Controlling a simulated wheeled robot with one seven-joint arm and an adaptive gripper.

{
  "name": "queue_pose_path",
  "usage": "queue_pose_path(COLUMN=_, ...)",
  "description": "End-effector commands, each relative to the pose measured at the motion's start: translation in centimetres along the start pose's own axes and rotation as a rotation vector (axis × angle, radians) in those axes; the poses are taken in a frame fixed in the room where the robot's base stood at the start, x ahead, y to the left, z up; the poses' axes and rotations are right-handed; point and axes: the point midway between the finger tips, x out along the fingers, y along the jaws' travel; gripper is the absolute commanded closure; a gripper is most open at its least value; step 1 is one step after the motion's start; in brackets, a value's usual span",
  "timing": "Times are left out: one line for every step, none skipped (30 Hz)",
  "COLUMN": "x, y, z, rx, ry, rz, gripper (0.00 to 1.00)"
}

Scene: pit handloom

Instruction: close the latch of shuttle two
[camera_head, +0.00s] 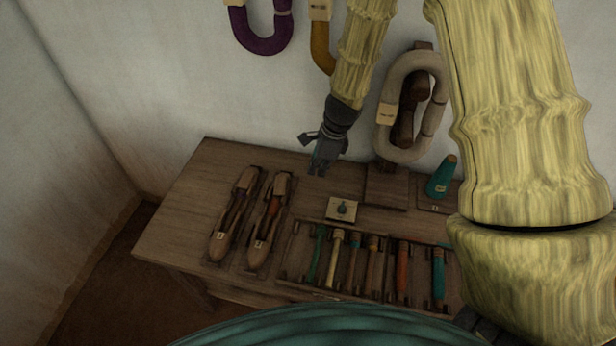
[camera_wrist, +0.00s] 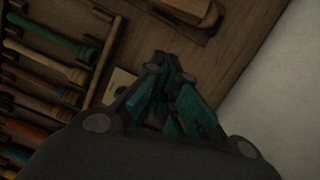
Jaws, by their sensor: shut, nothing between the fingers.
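Two wooden shuttles lie side by side at the left of the table, a left shuttle (camera_head: 234,215) and a right shuttle (camera_head: 270,222). Each has a dark open slot with wound thread and a small label near its front end. The labels are too small to read, and I cannot tell how either latch stands. My gripper (camera_head: 317,172) is shut and empty above the back of the table, behind and to the right of the shuttles. In the wrist view its fingertips (camera_wrist: 162,62) are together, and part of one shuttle (camera_wrist: 190,8) shows at the top edge.
A small pale card with a dark knob (camera_head: 342,209) lies right of the shuttles. A rack (camera_head: 293,262) of several coloured bobbins stands at the front. A teal cone (camera_head: 441,178) and a pale yarn hank (camera_head: 388,140) are at the right. The wall is close behind.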

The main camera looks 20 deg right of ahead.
Motion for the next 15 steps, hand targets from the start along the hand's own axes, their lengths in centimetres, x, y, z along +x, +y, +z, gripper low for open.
queue_pose_path(x=0.5, y=0.1, z=0.0, rx=0.000, ry=0.000, rz=0.002, gripper=1.00)
queue_pose_path(x=0.8, y=0.1, z=0.0, rx=0.000, ry=0.000, rz=0.002, gripper=1.00)
queue_pose_path(x=1.3, y=0.1, z=0.1, rx=0.000, ry=0.000, rz=0.002, gripper=1.00)
queue_pose_path(x=1.7, y=0.1, z=0.0, rx=0.001, ry=-0.001, rz=0.003, gripper=1.00)
queue_pose_path(x=2.1, y=0.1, z=0.0, rx=0.001, ry=0.000, rz=0.003, gripper=1.00)
queue_pose_path(x=2.6, y=0.0, z=0.0, rx=0.002, ry=0.000, rz=0.002, gripper=1.00)
queue_pose_path(x=3.0, y=0.0, z=0.0, rx=0.002, ry=-0.001, rz=0.002, gripper=1.00)
queue_pose_path(x=3.4, y=0.1, z=-0.1, rx=0.002, ry=-0.001, rz=0.002, gripper=1.00)
queue_pose_path(x=3.9, y=0.1, z=-0.1, rx=0.002, ry=-0.001, rz=0.003, gripper=1.00)
queue_pose_path(x=4.3, y=0.1, z=-0.1, rx=0.003, ry=-0.001, rz=0.002, gripper=1.00)
queue_pose_path(x=4.6, y=0.1, z=-0.1, rx=0.003, ry=0.000, rz=0.002, gripper=1.00)
queue_pose_path(x=5.1, y=0.1, z=-0.1, rx=0.004, ry=0.000, rz=0.002, gripper=1.00)
queue_pose_path(x=5.5, y=0.1, z=-0.1, rx=0.004, ry=-0.001, rz=0.002, gripper=1.00)
queue_pose_path(x=5.9, y=0.0, z=-0.1, rx=0.004, ry=-0.001, rz=0.001, gripper=1.00)
queue_pose_path(x=6.4, y=0.0, z=-0.2, rx=0.005, ry=-0.001, rz=0.001, gripper=1.00)
